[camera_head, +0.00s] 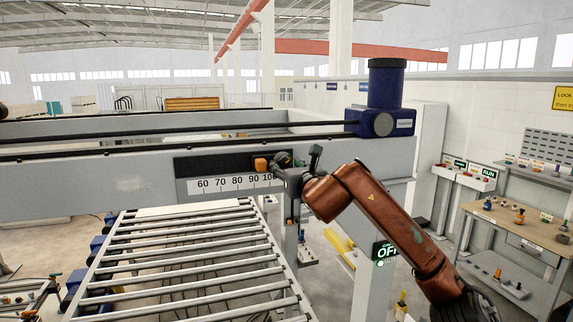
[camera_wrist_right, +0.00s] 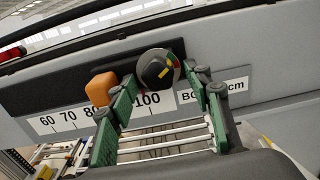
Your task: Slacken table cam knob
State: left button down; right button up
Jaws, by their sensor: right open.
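My left gripper is not in view.
The long grey beam (camera_head: 80,190) crosses in front, with a numbered scale (camera_head: 228,183) and a blue motor (camera_head: 386,90) at its right end. A roller table (camera_head: 185,262) lies below. A workbench (camera_head: 520,228) stands at right.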

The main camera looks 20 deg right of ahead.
jog(key=shift+c, duration=0.4)
jog(key=c, duration=1.1)
jog(key=shift+o, duration=0.2)
jog(key=n+b, duration=0.1)
jog(key=n, duration=0.1)
jog(key=shift+n+b, duration=0.7)
jog(key=shift+n, duration=0.8)
jog(key=shift+d+r+n, duration=0.1)
jog(key=shift+n, duration=1)
